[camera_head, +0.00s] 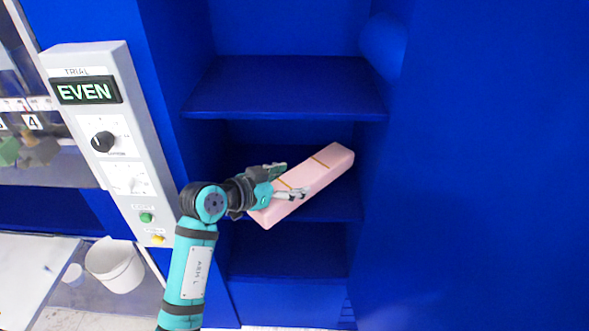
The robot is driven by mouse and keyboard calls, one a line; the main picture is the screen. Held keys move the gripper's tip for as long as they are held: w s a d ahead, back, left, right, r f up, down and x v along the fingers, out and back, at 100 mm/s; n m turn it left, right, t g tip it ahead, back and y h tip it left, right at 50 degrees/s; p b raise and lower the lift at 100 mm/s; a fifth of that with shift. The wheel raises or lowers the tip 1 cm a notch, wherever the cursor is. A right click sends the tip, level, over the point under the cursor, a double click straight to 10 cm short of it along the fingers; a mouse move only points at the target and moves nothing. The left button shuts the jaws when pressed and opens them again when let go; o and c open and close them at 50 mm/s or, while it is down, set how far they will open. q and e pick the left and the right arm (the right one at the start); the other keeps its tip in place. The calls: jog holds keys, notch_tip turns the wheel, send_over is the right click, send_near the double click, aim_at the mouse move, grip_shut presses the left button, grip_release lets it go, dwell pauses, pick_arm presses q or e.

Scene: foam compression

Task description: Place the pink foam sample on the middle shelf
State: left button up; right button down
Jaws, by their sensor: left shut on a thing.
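The pink foam sample (322,171) is a long pale pink bar with thin darker bands across it. It lies slantwise in the picture, its far end up and to the right, in the opening above the middle shelf (335,207). My left gripper (288,181) is shut on the foam near its left part and hides some of it. I cannot tell whether the foam touches the shelf. My right gripper is not in view.
The blue cabinet has an upper shelf (285,90) above the foam and a lower shelf (290,262) below; both look empty. A grey control panel (115,150) reading "EVEN" stands at left. A white bucket (114,266) is at lower left.

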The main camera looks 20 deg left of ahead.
pick_arm(q)
jog(key=w+a, duration=0.2)
jog(key=w, duration=0.9)
jog(key=f, duration=0.4)
jog(key=w+f+p, duration=0.1)
jog(key=f, duration=0.1)
jog(key=shift+f, duration=0.35)
jog(key=shift+w+f, duration=0.25)
jog(key=shift+s, duration=0.1)
jog(key=o, duration=1.1)
